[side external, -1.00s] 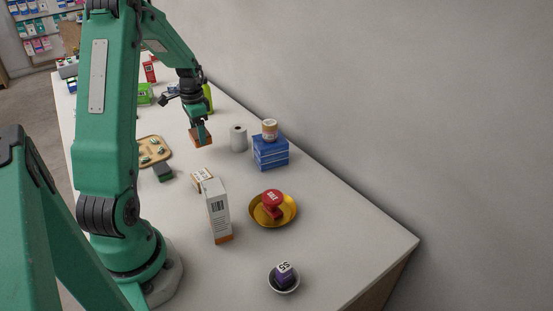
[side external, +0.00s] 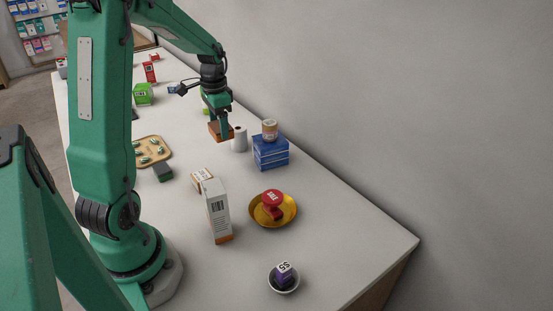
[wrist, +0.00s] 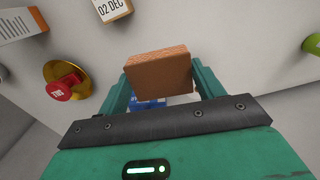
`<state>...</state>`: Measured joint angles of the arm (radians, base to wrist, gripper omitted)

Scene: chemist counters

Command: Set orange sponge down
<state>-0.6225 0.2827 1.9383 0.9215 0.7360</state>
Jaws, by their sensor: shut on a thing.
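The orange sponge (side external: 217,131) is a brownish-orange block held between the fingers of my gripper (side external: 222,128). It is up in the air above the white counter, beside a white paper roll (side external: 239,141) and left of a blue box stack (side external: 270,152). In the wrist view the sponge (wrist: 160,73) fills the space between the two green fingertips of my gripper (wrist: 160,82). The sponge hides part of the counter and the blue boxes behind it.
A gold bowl (side external: 290,217) holds a red stamp-like object (side external: 271,203). A tall white carton (side external: 218,211), a dark grey block (side external: 162,172) and a wooden tray (side external: 164,158) stand on the counter (side external: 345,220). A small bowl (side external: 293,288) holds a purple cube. The right front counter is clear.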

